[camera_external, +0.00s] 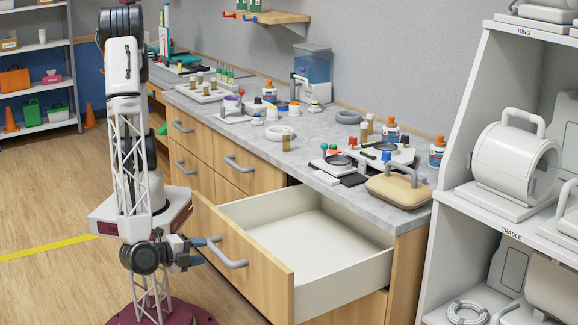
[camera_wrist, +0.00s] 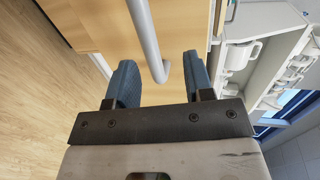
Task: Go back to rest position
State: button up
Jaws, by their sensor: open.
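My gripper (camera_external: 192,251) is at the front of the pulled-out drawer (camera_external: 258,262), next to its grey bar handle (camera_external: 226,253). In the wrist view my gripper (camera_wrist: 160,82) has its two blue fingers spread apart. The drawer handle (camera_wrist: 146,40) lies between them or just ahead of them, with a gap on both sides. I cannot tell whether either finger touches it. The drawer stands well open, and its pale inside (camera_external: 310,245) looks empty.
A grey worktop (camera_external: 330,192) above the drawer carries bottles, small instruments and a tan handled block (camera_external: 398,188). White shelving (camera_external: 470,130) with ring-shaped coils stands at the right. Open wooden floor (camera_external: 50,275) lies to the left.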

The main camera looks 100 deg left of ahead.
jog(key=w+a+r+n+g+y, duration=0.1)
jog(key=w+a+r+g, duration=0.1)
jog(key=w+a+r, duration=0.3)
jog(key=w+a+r+n+g, duration=0.1)
jog(key=w+a+r+g, duration=0.15)
jog(key=r, duration=0.45)
jog(key=a+r+n+g+h, duration=0.1)
jog(key=a+r+g, duration=0.1)
jog(key=a+r, duration=0.35)
jog(key=a+r+n+g, duration=0.1)
jog(key=a+r+g, duration=0.1)
jog(key=a, duration=0.6)
jog(key=s+a+r+n+h, duration=0.2)
jog(key=s+a+r+h, duration=0.3)
jog(key=s+a, duration=0.4)
jog(key=s+a+r+n+h, duration=0.2)
jog(key=s+a+r+h, duration=0.4)
jog(key=a, duration=0.8)
jog(key=s+r, duration=0.1)
jog(key=s, duration=0.2)
jog(key=shift+r+n, duration=0.3)
jog(key=shift+r, duration=0.1)
